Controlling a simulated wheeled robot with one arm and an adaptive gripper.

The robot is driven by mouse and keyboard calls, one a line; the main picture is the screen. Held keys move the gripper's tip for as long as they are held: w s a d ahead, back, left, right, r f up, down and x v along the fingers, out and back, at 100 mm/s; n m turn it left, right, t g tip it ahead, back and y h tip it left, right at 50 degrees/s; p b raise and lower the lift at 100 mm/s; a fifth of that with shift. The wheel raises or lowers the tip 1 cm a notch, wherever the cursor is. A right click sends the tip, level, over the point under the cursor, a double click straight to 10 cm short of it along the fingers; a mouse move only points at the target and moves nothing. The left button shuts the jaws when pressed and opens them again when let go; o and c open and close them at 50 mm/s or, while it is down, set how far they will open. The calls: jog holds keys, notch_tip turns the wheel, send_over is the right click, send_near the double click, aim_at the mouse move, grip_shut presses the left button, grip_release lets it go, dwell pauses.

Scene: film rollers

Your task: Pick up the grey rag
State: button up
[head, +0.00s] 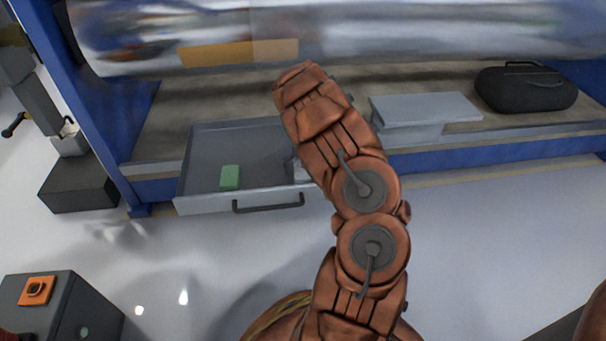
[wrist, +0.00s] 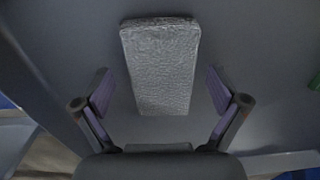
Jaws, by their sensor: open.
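The grey rag (wrist: 160,66) shows in the wrist view as a textured, folded rectangle lying flat on a dark grey surface. My gripper (wrist: 160,88) is open, with one finger on each side of the rag and a gap to both of its edges. I cannot tell how far the fingertips are above the surface. In the head view my arm covers the right part of the open grey drawer (head: 190,160), and the rag and the fingers are hidden there.
A green block (head: 230,178) lies in the drawer and its edge shows in the wrist view (wrist: 315,82). The drawer's front has a dark handle (head: 268,206). A grey box (head: 425,108) and a black case (head: 525,88) stand right of my arm, below a large shiny roller (head: 400,30).

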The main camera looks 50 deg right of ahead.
jog(key=c, duration=1.1)
jog(key=shift+r, duration=0.1)
jog(key=shift+c, duration=0.2)
